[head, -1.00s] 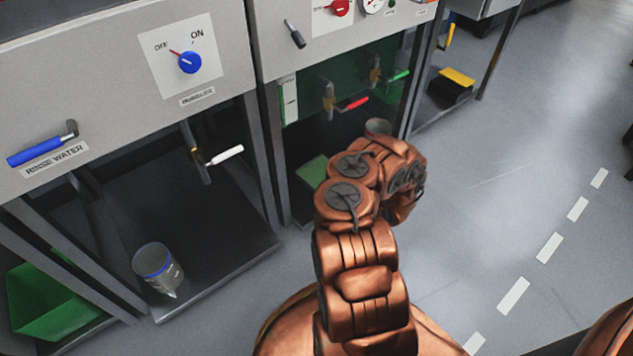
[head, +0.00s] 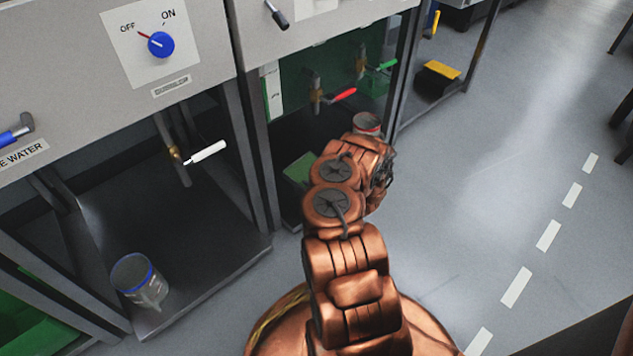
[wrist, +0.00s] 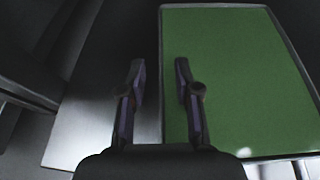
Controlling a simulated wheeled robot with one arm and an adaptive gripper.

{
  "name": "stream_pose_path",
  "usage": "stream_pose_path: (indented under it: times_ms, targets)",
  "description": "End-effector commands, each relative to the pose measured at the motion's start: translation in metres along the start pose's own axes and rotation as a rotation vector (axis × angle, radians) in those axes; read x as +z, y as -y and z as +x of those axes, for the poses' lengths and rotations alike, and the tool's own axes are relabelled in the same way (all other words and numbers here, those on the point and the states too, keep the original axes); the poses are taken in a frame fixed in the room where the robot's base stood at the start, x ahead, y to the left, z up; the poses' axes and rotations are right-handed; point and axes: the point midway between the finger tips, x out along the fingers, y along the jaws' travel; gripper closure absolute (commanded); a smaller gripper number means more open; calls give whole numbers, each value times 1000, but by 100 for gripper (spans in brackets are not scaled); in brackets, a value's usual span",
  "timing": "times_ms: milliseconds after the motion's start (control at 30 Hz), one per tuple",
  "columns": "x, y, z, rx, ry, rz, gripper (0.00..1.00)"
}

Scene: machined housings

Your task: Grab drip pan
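A flat green pan with a thin pale rim, which looks like the drip pan (wrist: 235,70), fills the right half of the wrist view. In the head view a green panel (head: 299,169), likely the same pan, lies low inside the middle bay, partly hidden by my arm. My gripper (wrist: 158,70) is open and empty in the wrist view. Its fingers appear on either side of the pan's left rim, the right finger over the green surface. I cannot tell the height between them. The gripper's fingers are hidden behind my arm in the head view.
A blue-rimmed can (head: 139,281) stands on the left bay's shelf (head: 215,262). A red-rimmed can (head: 367,124) shows just beyond my arm. A red-handled valve (head: 332,97) and a white-handled valve (head: 195,157) hang above. Bay posts (head: 255,150) flank the opening. Open floor lies right.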

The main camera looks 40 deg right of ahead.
Motion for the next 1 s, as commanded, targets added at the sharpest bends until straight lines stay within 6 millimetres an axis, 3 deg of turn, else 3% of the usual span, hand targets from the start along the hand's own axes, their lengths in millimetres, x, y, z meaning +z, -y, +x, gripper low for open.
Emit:
stream_pose_path:
  times_ms: [100,367,700,1000]
  targets:
    - [-1,0,9,0,1,0,68]
    - [0,1,10,-1,0,2,68]
    - [0,1,9,-2,0,2,100]
    - [0,1,9,-2,0,2,100]
